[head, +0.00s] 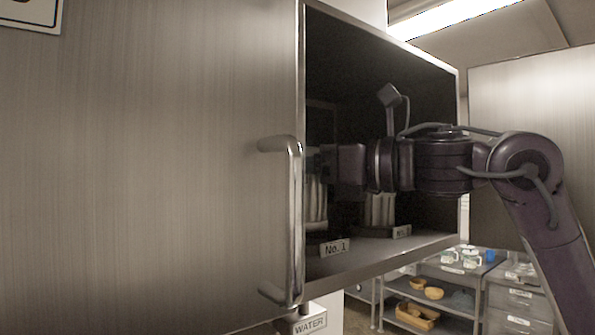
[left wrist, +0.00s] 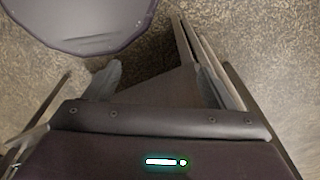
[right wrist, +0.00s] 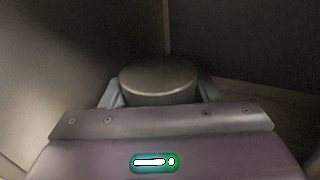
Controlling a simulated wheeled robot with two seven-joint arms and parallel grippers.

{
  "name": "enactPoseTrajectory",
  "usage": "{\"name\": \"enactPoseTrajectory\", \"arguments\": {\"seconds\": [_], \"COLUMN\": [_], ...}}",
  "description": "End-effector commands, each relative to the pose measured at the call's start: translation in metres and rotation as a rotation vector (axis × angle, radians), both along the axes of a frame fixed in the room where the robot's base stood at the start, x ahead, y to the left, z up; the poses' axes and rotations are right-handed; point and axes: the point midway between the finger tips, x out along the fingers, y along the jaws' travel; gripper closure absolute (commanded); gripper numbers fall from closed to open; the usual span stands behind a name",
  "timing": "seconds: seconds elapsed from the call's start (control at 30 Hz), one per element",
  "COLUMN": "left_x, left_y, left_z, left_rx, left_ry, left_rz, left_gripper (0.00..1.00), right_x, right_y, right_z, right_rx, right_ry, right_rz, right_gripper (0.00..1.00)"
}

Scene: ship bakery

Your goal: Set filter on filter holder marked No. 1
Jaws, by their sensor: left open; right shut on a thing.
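My right arm reaches into the open steel cabinet. My right gripper (right wrist: 160,98) is shut on a round, brownish cylinder, seemingly the filter (right wrist: 158,76), between its two fingers in the right wrist view. In the head view the gripper end is dark and partly hidden behind the door handle side, so the filter is not clear there. The label No. 1 (head: 335,247) is on the cabinet shelf's left; pale upright posts (head: 316,205) stand behind it, perhaps its holder. More pale posts (head: 380,209) stand behind a second label (head: 401,231). My left gripper (left wrist: 165,82) is open and empty above the floor.
A large steel panel with a vertical handle (head: 294,220) covers the left of the head view. The cabinet's shelf edge (head: 385,258) runs below my arm. A WATER label (head: 310,324) is below. Low shelving with cups and bowls (head: 434,293) stands at lower right.

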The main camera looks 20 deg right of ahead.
Motion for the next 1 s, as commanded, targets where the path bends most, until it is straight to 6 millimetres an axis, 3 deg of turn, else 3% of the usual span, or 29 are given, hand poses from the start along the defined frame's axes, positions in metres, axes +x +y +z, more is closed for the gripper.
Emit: {"name": "enactPoseTrajectory", "arguments": {"seconds": [0.17,0.53,0.57,0.7,1.0], "left_x": [-0.016,-0.009,-0.008,-0.005,-0.005], "left_y": [0.001,0.001,0.001,0.0,0.0], "left_z": [0.005,0.004,0.004,0.005,0.006], "left_rx": [0.002,0.002,0.001,0.0,0.0], "left_ry": [0.023,0.013,0.012,0.007,0.007], "left_rz": [0.0,0.001,0.001,0.001,0.002], "left_gripper": [0.23,0.23,0.23,0.23,0.23], "right_x": [0.0,0.0,0.0,0.0,0.0], "right_y": [-0.001,0.0,0.0,0.0,0.0], "right_z": [-0.016,-0.02,-0.021,-0.02,-0.018], "right_rx": [0.001,0.001,0.0,0.0,0.0], "right_ry": [0.001,-0.001,0.0,0.001,0.0], "right_rz": [0.0,0.001,0.001,0.001,0.001], "right_gripper": [0.8,0.8,0.41,0.23,0.23]}}
